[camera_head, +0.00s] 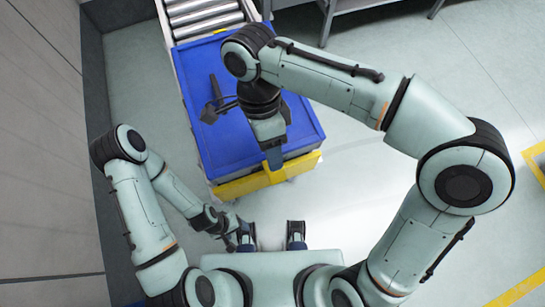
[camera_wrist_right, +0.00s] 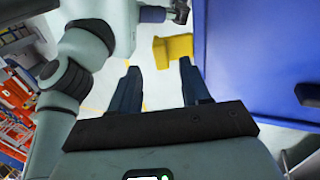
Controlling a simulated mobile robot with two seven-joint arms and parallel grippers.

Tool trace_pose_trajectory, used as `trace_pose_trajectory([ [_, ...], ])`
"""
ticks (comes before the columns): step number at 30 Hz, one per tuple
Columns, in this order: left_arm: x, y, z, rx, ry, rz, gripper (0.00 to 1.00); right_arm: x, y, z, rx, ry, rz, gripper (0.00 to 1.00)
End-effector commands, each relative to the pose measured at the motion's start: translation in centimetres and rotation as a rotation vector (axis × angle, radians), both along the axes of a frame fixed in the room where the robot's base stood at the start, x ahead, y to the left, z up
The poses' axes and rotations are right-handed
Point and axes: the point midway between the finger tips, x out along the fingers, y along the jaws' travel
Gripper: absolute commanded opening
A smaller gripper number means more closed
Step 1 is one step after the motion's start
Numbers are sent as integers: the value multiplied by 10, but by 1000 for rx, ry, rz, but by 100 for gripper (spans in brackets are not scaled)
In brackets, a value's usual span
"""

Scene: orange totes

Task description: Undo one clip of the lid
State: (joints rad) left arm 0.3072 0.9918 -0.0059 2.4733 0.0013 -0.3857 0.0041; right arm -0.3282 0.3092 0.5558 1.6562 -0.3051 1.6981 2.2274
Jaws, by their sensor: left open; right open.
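A blue lid (camera_head: 225,120) covers the box below it; its blue surface fills the right of the right wrist view (camera_wrist_right: 260,50). A dark fitting (camera_wrist_right: 308,93), possibly a clip, shows on it at the right edge; I cannot tell whether it is fastened. My right gripper (camera_head: 273,158) points down at the near edge of the lid. Its two blue fingers stand apart with nothing between them (camera_wrist_right: 158,78). My right arm hides part of the lid. My left gripper (camera_head: 243,238) is low, in front of the box and clear of the lid; its fingers show poorly.
A yellow part (camera_head: 265,180) runs along the box's near side; it also shows beyond my right fingers (camera_wrist_right: 172,48). A roller conveyor (camera_head: 205,17) lies behind the box. A wall (camera_head: 45,150) stands at the left. Open floor (camera_head: 410,40) lies at the right.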

Motion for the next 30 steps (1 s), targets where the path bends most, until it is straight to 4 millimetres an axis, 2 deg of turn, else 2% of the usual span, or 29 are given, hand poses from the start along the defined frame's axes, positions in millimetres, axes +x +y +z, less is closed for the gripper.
trace_pose_trajectory([
  [1,-1,0,-5,0,1,0,68,-4,-2,-11,-2,1,-1,47],
  [3,-2,0,-7,0,2,0,68,-8,-3,-22,-2,0,-2,47],
  [9,-3,0,-11,0,3,0,68,-15,-5,-41,0,-1,0,47],
  [20,-3,0,-12,0,3,0,68,-16,-5,-45,1,-2,0,47],
  [23,-3,0,-12,0,4,0,68,-16,-5,-45,1,-2,0,18],
  [24,-3,0,-12,0,4,0,68,-16,-5,-45,1,-2,0,4],
  [25,-3,0,-12,0,4,0,68,-16,-5,-45,1,-2,0,0],
  [30,-3,0,-9,0,3,0,68,-16,-5,-44,-1,7,0,0],
])
